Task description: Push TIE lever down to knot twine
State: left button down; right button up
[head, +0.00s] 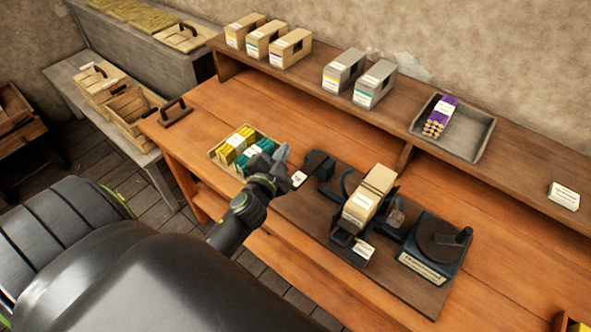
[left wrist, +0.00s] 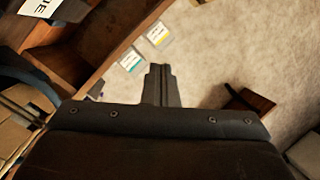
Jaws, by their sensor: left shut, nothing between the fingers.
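The press (head: 341,226) stands on a dark brown board on the wooden bench, with a tan block (head: 370,195) in its frame. A dark lever-like part (head: 318,164) sticks out at its left end. A small white tag (head: 298,179) is beside it, too small to read in the head view. In the left wrist view a white label (left wrist: 40,8) with partly cut-off black letters shows at the top left. My left gripper (head: 283,153) is shut and empty, just left of the dark part; contact cannot be told. Its closed fingers (left wrist: 160,84) show in the left wrist view. My right gripper is not in view.
A tray of yellow and green bundles (head: 240,147) lies close behind my left gripper. A dark handwheel unit (head: 437,243) stands on the board's right. The back shelf (head: 300,78) holds labelled boxes and a grey tray (head: 468,140). The bench's right rear is mostly clear.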

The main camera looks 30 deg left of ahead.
pick_arm(q)
jog(key=w+d+r+m+g+h, duration=0.1)
jog(key=w+d+r+m+h, duration=0.2)
jog(key=d+m+h, duration=0.5)
jog(key=w+d+r+m+g+h, duration=0.15)
jog(key=w+d+m+h, duration=0.25)
jog(key=d+m+h, duration=0.45)
jog(key=m+g+y+p, duration=0.2)
jog(key=m+g+y, duration=0.4)
jog(key=g+y, duration=0.8)
send_near(296, 180)
jog(key=w+a+g+h, duration=0.1)
jog(key=a+g+h, duration=0.1)
jog(key=shift+w+r+t, duration=0.1)
jog(key=shift+r+t, duration=0.15)
jog(key=shift+r, duration=0.1)
jog(key=shift+f+b, duration=0.15)
jog(key=shift+b, duration=0.15)
jog(key=shift+s+d+f+b, duration=0.1)
jog(key=shift+s+f+b, duration=0.05)
jog(key=shift+f+b, duration=1.3)
jog(key=shift+s+d+f+b, duration=0.15)
jog(key=shift+f+b, duration=0.75)
jog(key=shift+f, duration=1.05)
